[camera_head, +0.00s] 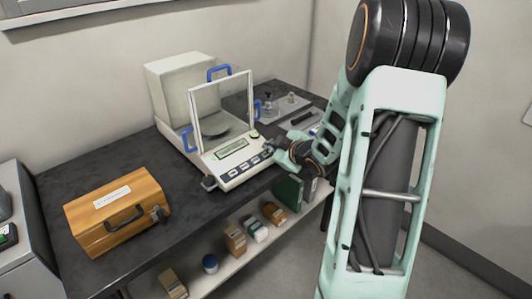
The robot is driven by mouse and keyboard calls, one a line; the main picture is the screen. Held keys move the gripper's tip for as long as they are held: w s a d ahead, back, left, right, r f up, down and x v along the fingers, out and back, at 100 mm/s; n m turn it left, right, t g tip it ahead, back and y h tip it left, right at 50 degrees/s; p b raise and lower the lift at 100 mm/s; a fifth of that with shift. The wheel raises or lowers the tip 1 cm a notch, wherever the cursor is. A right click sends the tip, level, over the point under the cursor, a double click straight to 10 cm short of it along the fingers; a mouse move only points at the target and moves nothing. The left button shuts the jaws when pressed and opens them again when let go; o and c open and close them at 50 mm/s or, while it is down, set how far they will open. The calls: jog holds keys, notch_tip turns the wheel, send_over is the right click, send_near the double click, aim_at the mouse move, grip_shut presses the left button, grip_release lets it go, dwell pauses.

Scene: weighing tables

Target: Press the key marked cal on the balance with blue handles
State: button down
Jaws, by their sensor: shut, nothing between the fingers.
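The balance with blue handles (185,95) stands on the dark bench, with a clear draft shield and blue handles at the top and both sides. Its sloped front panel has a greenish display (231,149) and a row of small keys (244,167). The key markings are too small to read, so I cannot tell which one is cal. My gripper (270,149) is shut and empty, at the right end of the key row. It hides part of the panel there, and I cannot tell whether it touches a key.
A wooden case (118,212) with a black handle sits left of the balance. A grey tray (278,108) with small items lies behind at the right. A shelf under the bench (203,281) holds boxes and jars. Part of another device (12,235) shows at the left edge.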

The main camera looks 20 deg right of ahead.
jog(key=r+p, duration=0.2)
jog(key=r, duration=0.1)
jog(key=s+r+p, duration=0.1)
jog(key=shift+s+d+r, duration=0.1)
jog(key=shift+d+r, duration=0.1)
jog(key=shift+d, duration=0.05)
dwell(0.6)
